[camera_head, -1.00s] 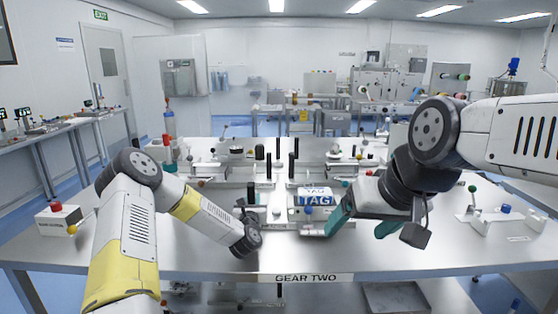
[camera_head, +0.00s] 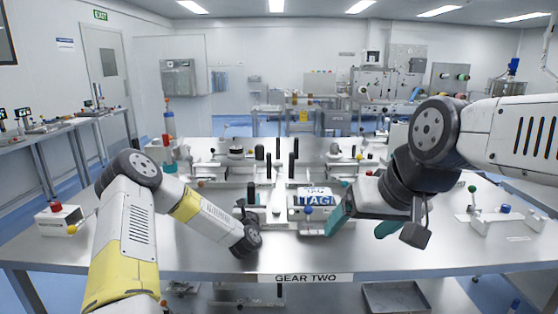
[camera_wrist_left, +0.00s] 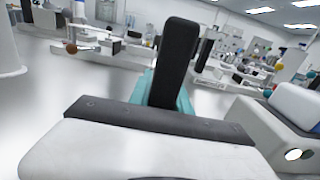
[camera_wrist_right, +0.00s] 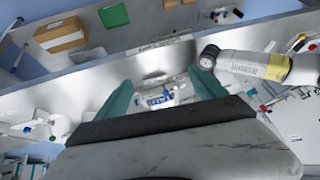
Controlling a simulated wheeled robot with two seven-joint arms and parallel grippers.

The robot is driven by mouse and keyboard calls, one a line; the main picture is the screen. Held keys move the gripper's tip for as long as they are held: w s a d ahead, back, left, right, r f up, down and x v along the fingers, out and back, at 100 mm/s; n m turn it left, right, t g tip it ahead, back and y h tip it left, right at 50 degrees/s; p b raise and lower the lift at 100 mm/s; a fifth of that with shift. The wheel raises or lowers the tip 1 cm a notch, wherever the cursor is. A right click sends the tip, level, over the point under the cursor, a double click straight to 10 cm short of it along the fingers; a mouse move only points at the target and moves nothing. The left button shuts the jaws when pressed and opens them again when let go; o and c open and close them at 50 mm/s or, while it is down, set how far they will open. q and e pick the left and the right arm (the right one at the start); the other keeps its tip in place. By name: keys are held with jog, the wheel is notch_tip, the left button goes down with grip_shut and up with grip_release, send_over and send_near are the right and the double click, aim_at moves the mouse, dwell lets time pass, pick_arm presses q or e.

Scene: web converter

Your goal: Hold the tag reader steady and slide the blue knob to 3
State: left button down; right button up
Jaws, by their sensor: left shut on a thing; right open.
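The tag reader (camera_head: 313,228) is a pale unit with a blue and white TAG label, near the table's front middle. The blue knob (camera_head: 308,210) stands at its front, below the label. My right gripper (camera_head: 365,222) is open, its teal fingers apart, just right of the reader; one finger is close to the reader's right side, and contact cannot be told. In the right wrist view the label (camera_wrist_right: 160,101) shows between the fingers. My left gripper (camera_wrist_left: 165,88) is shut on a black upright handle (camera_wrist_left: 176,50); my arm mostly hides this in the head view.
Several black posts (camera_head: 294,160) stand behind the reader. A box with a red button (camera_head: 57,218) is at the table's left, and a white bracket with a blue part (camera_head: 505,209) at the right. The table's front strip (camera_head: 390,262) is clear.

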jog(key=shift+w+r, duration=0.15)
jog(key=shift+w, duration=0.1)
jog(key=c, duration=0.6)
jog(key=shift+m+g, duration=0.3)
jog(key=shift+g, duration=0.4)
jog(key=w+r, duration=0.1)
jog(key=w, duration=0.1)
jog(key=w+r, duration=0.1)
jog(key=w, duration=0.2)
jog(key=w+r, duration=0.1)
jog(key=w, duration=0.1)
jog(key=shift+w+r, duration=0.2)
jog(key=shift+w, duration=0.1)
jog(key=shift+c, duration=0.3)
jog(key=m+g, duration=0.2)
jog(key=g, duration=0.2)
send_over(309, 206)
jog(key=d, duration=0.2)
jog(key=s+d+x, duration=0.1)
jog(key=d+x, duration=0.1)
jog(key=x, duration=1.8)
jog(key=shift+s+f, duration=0.15)
jog(key=shift+f, duration=0.05)
jog(key=shift+c, duration=0.4)
grip_shut()
